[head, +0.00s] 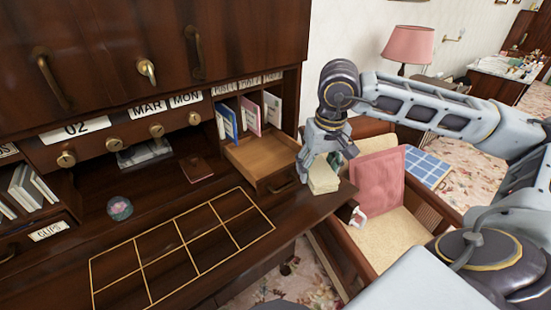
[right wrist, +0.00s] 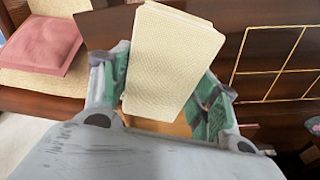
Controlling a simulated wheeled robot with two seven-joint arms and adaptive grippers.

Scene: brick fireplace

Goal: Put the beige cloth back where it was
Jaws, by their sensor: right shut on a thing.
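The beige cloth (head: 323,180) is a folded, block-like stack with a woven texture. My right gripper (head: 325,150) is shut on it at the right end of the desk, just right of the open drawer (head: 262,155). In the right wrist view the cloth (right wrist: 172,55) sits between the two green-padded fingers (right wrist: 165,80) and sticks out well beyond them. In the head view the cloth's lower end is close to the desk top; I cannot tell whether it touches. The open drawer looks empty in its visible part. My left gripper is not in view.
A gold-lined grid (head: 180,245) on the desk top is bare. A glass paperweight (head: 120,208) and a small dark red book (head: 196,169) lie behind it. Upright folders (head: 250,116) stand in slots above the drawer. A chair with a pink cushion (head: 377,185) stands at the right.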

